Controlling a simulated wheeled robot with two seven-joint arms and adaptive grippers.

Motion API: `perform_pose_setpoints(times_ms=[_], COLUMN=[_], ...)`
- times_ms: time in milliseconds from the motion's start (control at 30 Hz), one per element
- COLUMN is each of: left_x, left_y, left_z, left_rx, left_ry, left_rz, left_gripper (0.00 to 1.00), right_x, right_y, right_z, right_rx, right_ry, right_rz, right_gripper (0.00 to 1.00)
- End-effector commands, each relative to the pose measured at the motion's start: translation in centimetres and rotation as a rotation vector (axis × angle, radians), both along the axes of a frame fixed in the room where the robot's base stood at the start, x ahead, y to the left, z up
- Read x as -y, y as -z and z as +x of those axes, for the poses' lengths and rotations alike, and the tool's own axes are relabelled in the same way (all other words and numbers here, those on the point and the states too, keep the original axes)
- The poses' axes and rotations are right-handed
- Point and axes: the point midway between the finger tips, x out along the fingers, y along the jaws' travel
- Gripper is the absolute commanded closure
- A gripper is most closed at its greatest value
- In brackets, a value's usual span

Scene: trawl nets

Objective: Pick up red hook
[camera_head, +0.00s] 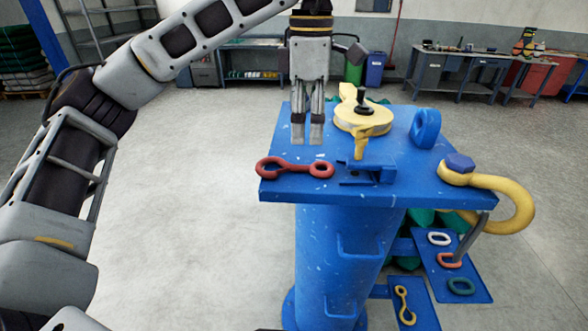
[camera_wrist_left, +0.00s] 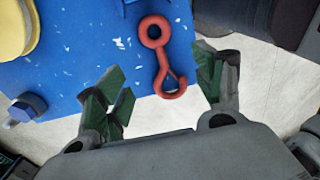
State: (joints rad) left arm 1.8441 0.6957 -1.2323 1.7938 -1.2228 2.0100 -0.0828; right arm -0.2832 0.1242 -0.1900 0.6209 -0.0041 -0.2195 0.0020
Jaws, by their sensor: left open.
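The red hook (camera_head: 295,168) lies flat on the blue table top, along its front left edge, in the head view. It has a ring at one end and a hook at the other. It also shows in the left wrist view (camera_wrist_left: 162,60), between the fingers and a little beyond them. My left gripper (camera_head: 308,138) points down above the table, just behind the hook in the head view. My right gripper is not seen.
Lower side plates (camera_head: 478,284) hold small links. Open floor lies left of the pedestal.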

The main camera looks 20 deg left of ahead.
Motion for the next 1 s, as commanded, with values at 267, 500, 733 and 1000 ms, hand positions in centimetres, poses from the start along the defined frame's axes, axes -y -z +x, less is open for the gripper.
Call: perform_pose_setpoints(times_ms=[267,500,733,1000], left_x=[0.0,0.0,0.0,0.0], left_y=[2.9,3.4,3.4,5.3], left_z=[0.0,0.0,0.0,-0.1], left_rx=[0.000,0.000,0.000,-0.002], left_ry=[0.000,0.000,0.000,0.001], left_rz=[0.000,0.000,0.000,0.001], left_gripper=[0.31,0.31,0.31,0.31], right_x=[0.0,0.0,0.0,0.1], right_y=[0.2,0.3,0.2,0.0], right_z=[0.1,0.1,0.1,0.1], right_rx=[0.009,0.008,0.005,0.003], right_ry=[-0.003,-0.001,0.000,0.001], right_rz=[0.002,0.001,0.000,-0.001], right_gripper=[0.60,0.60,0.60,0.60])
